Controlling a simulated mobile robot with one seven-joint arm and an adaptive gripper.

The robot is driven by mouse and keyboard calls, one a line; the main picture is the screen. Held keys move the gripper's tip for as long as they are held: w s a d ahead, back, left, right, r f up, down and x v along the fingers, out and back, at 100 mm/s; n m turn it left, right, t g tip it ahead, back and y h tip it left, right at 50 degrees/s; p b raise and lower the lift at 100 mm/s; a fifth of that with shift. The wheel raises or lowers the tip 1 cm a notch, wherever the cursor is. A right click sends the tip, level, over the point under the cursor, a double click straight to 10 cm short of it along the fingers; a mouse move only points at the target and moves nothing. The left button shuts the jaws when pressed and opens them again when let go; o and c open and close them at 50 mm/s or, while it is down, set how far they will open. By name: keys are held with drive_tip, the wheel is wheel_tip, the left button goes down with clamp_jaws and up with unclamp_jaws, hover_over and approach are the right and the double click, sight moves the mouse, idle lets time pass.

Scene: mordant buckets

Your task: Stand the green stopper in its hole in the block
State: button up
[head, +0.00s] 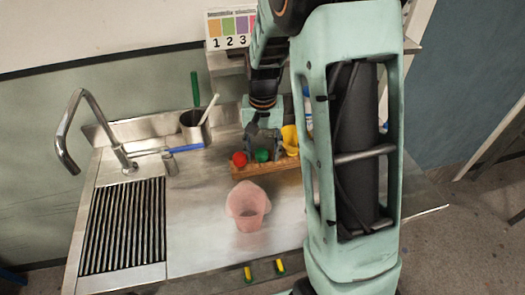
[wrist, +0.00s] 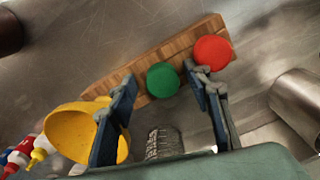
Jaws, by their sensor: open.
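The wooden block (head: 275,172) lies on the steel counter; it also shows in the wrist view (wrist: 190,40). The green stopper (wrist: 163,79) appears seated on the block, its round top facing up; it shows in the head view (head: 262,155) too. The red stopper (wrist: 212,51) is beside it, toward the block's end. My gripper (head: 264,138) is above the block. In the wrist view its open fingers (wrist: 162,84) flank the green stopper, with no clear contact. The part of the green stopper below its top, and its hole, are hidden.
A yellow cup (wrist: 72,130) is beside the block's other end. A pink bucket (head: 247,205) stands in front of the block. A metal pot (head: 193,128) holding utensils is behind left, near the faucet (head: 90,125). The counter left of the bucket is clear.

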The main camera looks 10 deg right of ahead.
sight(263, 152)
drive_tip(key=shift+r, duration=0.1)
wheel_tip(263, 152, up, 12)
idle(0.5)
